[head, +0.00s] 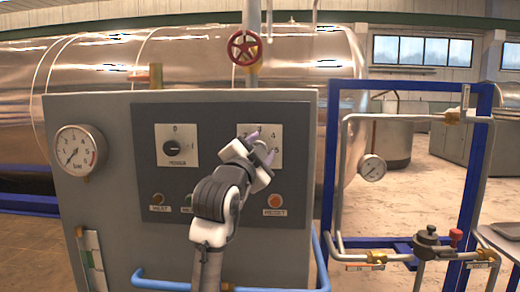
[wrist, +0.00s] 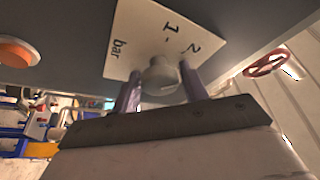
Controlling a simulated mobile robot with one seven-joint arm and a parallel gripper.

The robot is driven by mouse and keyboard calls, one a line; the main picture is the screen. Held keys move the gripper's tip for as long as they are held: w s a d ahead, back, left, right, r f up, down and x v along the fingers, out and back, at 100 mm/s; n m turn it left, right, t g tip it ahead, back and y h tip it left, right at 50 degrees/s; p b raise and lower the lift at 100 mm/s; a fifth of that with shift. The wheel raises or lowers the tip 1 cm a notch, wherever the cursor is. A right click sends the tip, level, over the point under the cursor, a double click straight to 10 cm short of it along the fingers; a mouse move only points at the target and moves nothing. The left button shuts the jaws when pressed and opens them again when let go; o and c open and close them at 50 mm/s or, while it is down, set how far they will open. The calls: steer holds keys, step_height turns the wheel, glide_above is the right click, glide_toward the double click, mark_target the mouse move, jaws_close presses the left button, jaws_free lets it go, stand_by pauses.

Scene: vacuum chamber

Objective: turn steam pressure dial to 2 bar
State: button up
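The steam pressure dial shows in the wrist view as a grey round knob (wrist: 161,76) on a white scale plate (wrist: 130,50) marked 1, 2 and "bar". My gripper (head: 257,145) is at the plate and hides the knob there. In the wrist view my gripper (wrist: 161,82) has its two purple fingers apart, one on each side of the knob, with narrow gaps seeming to show. The knob's pointer is not clearly visible.
A mode selector (head: 172,148) sits left of the dial. An orange reset button (head: 274,201) is below it. A pressure gauge (head: 80,150) is at the panel's left, its needle pointing lower left. A red valve wheel (head: 244,47) stands above. Blue pipes (head: 160,284) run low in front.

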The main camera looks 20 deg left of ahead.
steer(key=shift+o, duration=0.8)
steer(key=b+v, duration=0.4)
steer(key=v, duration=0.9)
steer(key=shift+s, duration=0.4)
